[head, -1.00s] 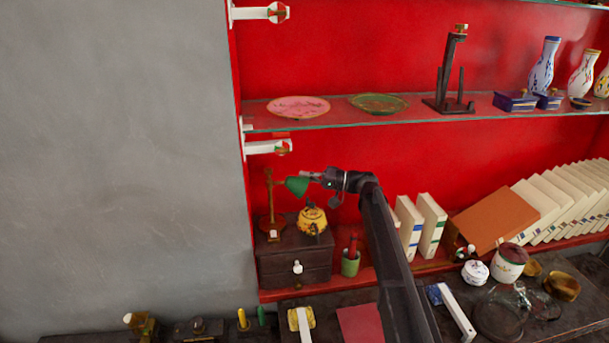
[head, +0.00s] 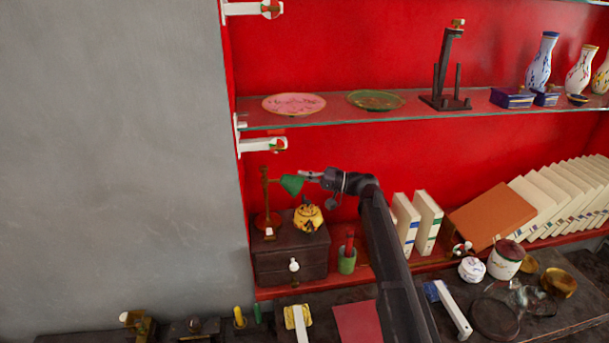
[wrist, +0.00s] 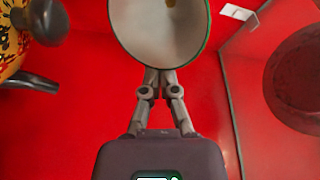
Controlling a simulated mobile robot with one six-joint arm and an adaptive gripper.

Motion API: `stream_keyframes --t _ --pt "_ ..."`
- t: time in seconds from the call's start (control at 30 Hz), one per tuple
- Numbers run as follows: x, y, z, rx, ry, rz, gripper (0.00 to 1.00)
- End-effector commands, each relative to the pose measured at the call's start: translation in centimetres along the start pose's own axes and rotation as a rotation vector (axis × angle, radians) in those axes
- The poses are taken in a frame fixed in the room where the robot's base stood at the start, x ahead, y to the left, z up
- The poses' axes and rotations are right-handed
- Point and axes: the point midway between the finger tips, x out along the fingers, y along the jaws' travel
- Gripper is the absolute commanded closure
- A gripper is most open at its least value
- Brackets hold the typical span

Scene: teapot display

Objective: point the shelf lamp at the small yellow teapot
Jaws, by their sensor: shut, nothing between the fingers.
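The shelf lamp has a brass stand (head: 266,205) and a green shade (head: 291,185). It stands on a dark drawer chest at the left end of the shelf. The small yellow teapot (head: 308,217) with black trim sits on the same chest, right of the stand and just below the shade. My gripper (head: 303,175) is shut and empty, at the right side of the shade. In the wrist view the fingertips (wrist: 158,76) are at the shade's rim; I cannot tell if they touch. The shade's pale inside (wrist: 160,28) shows there, with part of the teapot (wrist: 12,40) at left.
The drawer chest (head: 290,264) has a white knob. A glass shelf (head: 330,119) with plates runs above. My forearm crosses in front of the red shelf.

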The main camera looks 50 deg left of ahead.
Motion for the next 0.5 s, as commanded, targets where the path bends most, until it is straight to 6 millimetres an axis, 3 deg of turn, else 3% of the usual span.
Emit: stream_keyframes --t 0.5 --pt "1.2 0.0 0.2 0.001 -0.012 -0.003 1.00"
